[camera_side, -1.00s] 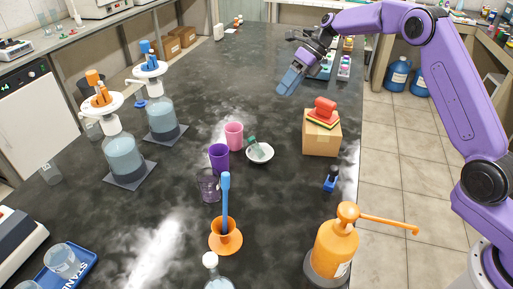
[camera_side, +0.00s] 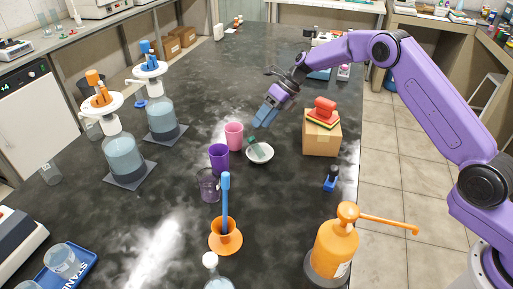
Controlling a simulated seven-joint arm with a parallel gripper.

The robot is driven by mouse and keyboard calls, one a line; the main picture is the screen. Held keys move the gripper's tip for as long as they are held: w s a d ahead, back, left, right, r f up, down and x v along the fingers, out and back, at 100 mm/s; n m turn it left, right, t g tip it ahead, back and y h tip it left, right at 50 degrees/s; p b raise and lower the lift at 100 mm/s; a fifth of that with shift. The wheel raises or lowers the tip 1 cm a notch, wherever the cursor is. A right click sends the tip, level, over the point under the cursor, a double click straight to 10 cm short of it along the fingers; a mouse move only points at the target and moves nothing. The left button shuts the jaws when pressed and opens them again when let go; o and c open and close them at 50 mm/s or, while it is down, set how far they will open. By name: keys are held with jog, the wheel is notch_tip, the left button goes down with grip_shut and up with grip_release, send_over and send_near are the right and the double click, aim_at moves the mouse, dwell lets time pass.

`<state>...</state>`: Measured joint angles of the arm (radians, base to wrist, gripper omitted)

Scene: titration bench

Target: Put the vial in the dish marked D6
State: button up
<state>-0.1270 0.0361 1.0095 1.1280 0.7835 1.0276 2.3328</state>
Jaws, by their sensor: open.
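A small white dish (camera_side: 260,154) stands mid-bench, right of the pink cup. A small greenish see-through object (camera_side: 253,143), possibly the vial, leans at the dish's left side; I cannot tell whether it lies fully inside. No D6 marking is readable. My gripper (camera_side: 261,121) is open, with blue fingers pointing down just above the dish and greenish object, and appears apart from both. A small dark-capped bottle (camera_side: 333,175) in a blue holder stands near the bench's right edge.
A pink cup (camera_side: 234,136), purple cup (camera_side: 219,157) and clear beaker (camera_side: 209,186) stand left of the dish. A cardboard box (camera_side: 321,140) with a red-topped stack is to its right. An orange pump bottle (camera_side: 333,248) stands in front.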

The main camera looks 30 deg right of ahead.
aim_at(256, 147)
jog(key=shift+x, duration=2.6)
jog(key=shift+s+d+f, duration=0.1)
jog(key=shift+d, duration=0.1)
grip_shut()
